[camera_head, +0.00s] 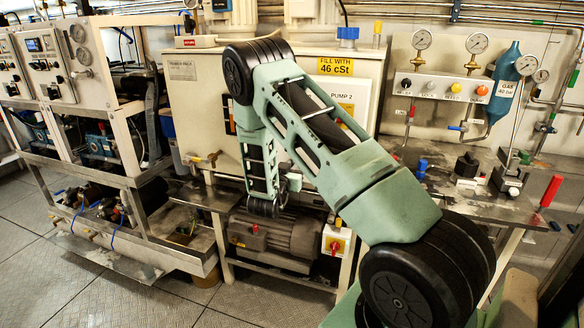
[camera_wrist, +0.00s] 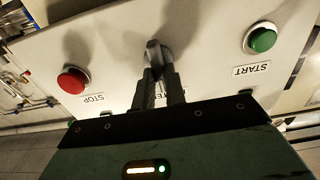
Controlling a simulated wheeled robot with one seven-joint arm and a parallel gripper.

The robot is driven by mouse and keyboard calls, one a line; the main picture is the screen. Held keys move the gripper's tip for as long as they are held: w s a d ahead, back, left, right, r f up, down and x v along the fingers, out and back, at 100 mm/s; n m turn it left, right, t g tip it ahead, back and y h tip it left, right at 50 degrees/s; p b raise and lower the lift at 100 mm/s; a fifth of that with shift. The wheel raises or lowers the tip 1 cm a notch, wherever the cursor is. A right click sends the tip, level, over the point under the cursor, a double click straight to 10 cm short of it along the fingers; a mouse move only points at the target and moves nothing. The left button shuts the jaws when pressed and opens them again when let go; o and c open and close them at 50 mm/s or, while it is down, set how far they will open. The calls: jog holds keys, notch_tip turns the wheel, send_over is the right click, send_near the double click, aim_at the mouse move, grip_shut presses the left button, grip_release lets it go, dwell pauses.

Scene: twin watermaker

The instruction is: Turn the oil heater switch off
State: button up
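In the wrist view, a grey rotary switch (camera_wrist: 154,52) sits on a pale panel (camera_wrist: 208,48) between two push buttons. A label below it is mostly hidden by my fingers; only a few letters show, and the panel appears upside down. My gripper (camera_wrist: 160,74) has its two dark fingers close together, one on each side of the switch's handle, and appears shut on it. The exact contact is hard to see.
A red STOP button (camera_wrist: 73,80) is left of the switch and a green START button (camera_wrist: 260,39) is right. In the head view, a motor (camera_head: 275,238), a red-yellow switch (camera_head: 336,241) and a gauge panel (camera_head: 445,88) stand around my arm. Floor (camera_head: 60,285) at left is clear.

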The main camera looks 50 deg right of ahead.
jog(key=shift+n, duration=0.3)
grip_shut()
jog(key=shift+w+a+f+n+p, duration=0.15)
jog(key=shift+n+p, duration=0.15)
jog(key=shift+n, duration=2.6)
jog(key=shift+w+f+n+p, duration=0.15)
jog(key=shift+n+p, duration=0.2)
jog(key=shift+n, duration=2.55)
jog(key=shift+w+a+f+n+p, duration=0.15)
jog(key=shift+n+p, duration=0.15)
jog(key=shift+n, duration=2.6)
jog(key=shift+d, duration=0.1)
jog(key=o, duration=0.7)
grip_release()
jog(key=shift+o, duration=0.2)
jog(key=shift+s, duration=0.1)
